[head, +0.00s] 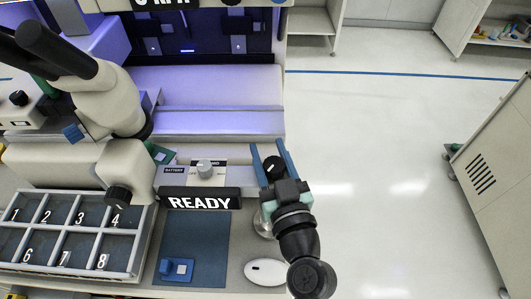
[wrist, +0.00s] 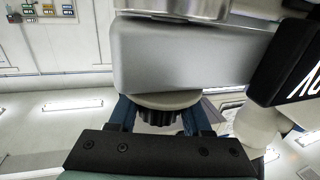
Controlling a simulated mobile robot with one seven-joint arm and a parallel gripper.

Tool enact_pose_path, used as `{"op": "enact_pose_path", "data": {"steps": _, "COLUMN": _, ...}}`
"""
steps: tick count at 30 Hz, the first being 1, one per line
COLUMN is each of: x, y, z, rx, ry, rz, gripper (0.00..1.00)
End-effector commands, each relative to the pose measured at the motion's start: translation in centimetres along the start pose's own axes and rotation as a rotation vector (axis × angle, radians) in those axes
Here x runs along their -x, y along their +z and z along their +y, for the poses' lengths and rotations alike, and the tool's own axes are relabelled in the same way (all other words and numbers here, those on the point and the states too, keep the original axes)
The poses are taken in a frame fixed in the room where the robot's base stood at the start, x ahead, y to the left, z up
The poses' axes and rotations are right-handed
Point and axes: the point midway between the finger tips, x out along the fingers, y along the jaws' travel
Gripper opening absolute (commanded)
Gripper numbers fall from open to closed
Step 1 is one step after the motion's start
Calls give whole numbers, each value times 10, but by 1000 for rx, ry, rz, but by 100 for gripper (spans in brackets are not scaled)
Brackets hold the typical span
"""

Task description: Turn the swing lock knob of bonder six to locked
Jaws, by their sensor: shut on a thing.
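The black swing lock knob (head: 273,165) is at the right edge of the bonder, right of the READY sign. My gripper (head: 269,147) reaches it from the front, with one blue finger on each side. In the wrist view the ribbed dark knob (wrist: 158,117) sits between the fingers of my gripper (wrist: 156,108), under a pale round base on a grey block. My gripper is shut on the knob. A small light mark shows on the knob in the head view, but I cannot tell the lock state. No bonder number is readable near it.
The READY sign (head: 200,201) and a grey dial (head: 205,168) are just left. A numbered compartment tray (head: 143,243), a blue mat (head: 193,245) and a white oval object (head: 265,272) lie in front. The floor (head: 390,170) to the right is clear up to a cabinet (head: 495,170).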

Motion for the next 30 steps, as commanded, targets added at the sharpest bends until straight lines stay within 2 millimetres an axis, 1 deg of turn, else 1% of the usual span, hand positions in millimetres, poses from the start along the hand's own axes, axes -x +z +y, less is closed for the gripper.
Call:
{"op": "enact_pose_path", "data": {"steps": 6, "x": 0, "y": -5, "z": 2, "rx": -1, "ry": 131, "rz": -7, "gripper": 0}}
{"op": "enact_pose_path", "data": {"steps": 14, "x": 1, "y": -6, "z": 5, "rx": 2, "ry": 252, "rz": -9, "gripper": 0}}
{"op": "enact_pose_path", "data": {"steps": 19, "x": 2, "y": -6, "z": 11, "rx": 0, "ry": 328, "rz": -7, "gripper": 0}}
{"op": "enact_pose_path", "data": {"steps": 30, "x": 2, "y": -2, "z": 12, "rx": -2, "ry": 410, "rz": -5, "gripper": 0}}
